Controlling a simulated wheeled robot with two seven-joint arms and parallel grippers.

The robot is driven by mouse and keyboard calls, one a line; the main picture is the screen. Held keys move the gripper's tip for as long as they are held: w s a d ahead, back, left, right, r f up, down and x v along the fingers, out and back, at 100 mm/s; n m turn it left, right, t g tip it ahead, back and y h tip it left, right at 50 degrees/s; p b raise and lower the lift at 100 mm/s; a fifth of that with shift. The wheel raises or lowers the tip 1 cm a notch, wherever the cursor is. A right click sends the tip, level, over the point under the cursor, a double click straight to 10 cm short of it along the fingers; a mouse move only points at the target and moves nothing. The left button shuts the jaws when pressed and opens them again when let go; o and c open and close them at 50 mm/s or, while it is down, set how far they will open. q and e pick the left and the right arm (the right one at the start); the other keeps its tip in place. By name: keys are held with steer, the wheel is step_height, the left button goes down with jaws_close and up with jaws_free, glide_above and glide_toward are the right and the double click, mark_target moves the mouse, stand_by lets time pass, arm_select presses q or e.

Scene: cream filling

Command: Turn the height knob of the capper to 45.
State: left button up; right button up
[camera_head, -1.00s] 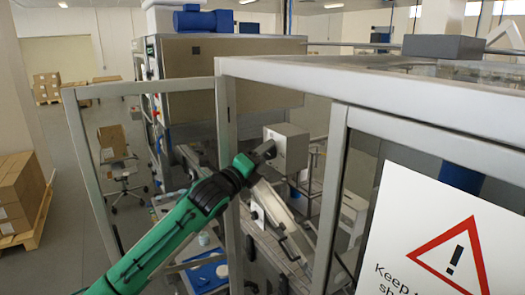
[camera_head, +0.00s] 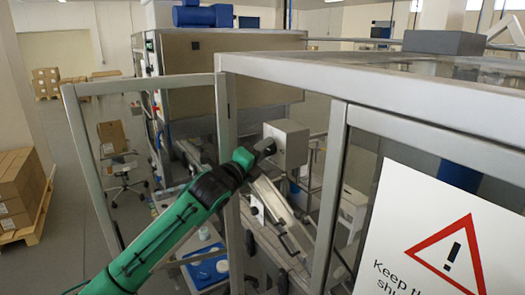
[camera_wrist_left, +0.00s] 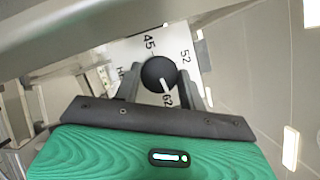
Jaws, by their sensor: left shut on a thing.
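The black round height knob (camera_wrist_left: 158,73) sits on a white dial plate (camera_wrist_left: 190,48) of the capper, with the marks 45, 52 and 62 readable. The knob's white pointer line points toward 62. In the left wrist view, my left gripper (camera_wrist_left: 160,82) has a dark finger on each side of the knob and is shut on it. In the head view, my left gripper (camera_head: 265,147) reaches through the open guard frame to the capper's grey box (camera_head: 288,145); the knob is hidden there. My right gripper is not in view.
Metal guard posts (camera_head: 228,120) stand close to my left arm, and an open door frame (camera_head: 85,150) is on its left. A warning sign (camera_head: 445,240) is on the right panel. Cartons on a pallet (camera_head: 20,195) stand at far left.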

arm_select(q)
steer(key=shift+r+n+g+y+p, duration=0.1)
steer(key=shift+n+g+y+p, duration=0.3)
steer(key=shift+n, duration=1)
steer(key=shift+r+n+g+y+p, duration=0.15)
steer(key=shift+n+y+p, duration=0.45)
steer(key=shift+n, duration=0.8)
steer(key=shift+f, duration=0.15)
steer(key=shift+g, duration=0.25)
steer(key=o, duration=1)
